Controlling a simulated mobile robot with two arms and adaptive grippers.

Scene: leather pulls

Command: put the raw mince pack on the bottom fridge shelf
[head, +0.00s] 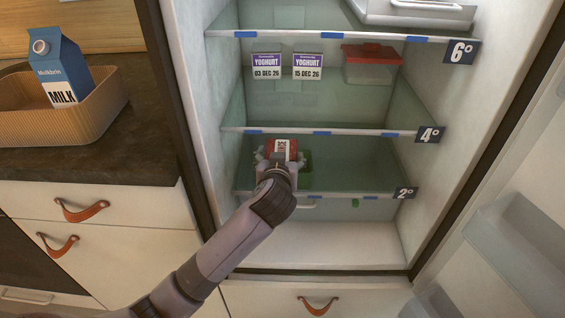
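The raw mince pack appears as a red pack with a white label (283,148), inside the fridge in the space between the 4° shelf and the 2° shelf. The 2° shelf (345,181) is the lowest marked glass shelf, with blue strips on its front edge. My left gripper (278,158) is at the pack, with finger parts showing on both sides of it. The wrist hides the pack's lower part, so I cannot tell whether the fingers press on it or whether it rests on the shelf. My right gripper is out of view.
A green item (305,162) is partly hidden just right of the gripper. The right part of the 2° shelf looks clear. Above are two yoghurts (266,67) and a red-lidded box (372,65). The open fridge door (510,240) is at right. A milk carton (60,70) stands in a tray (95,110).

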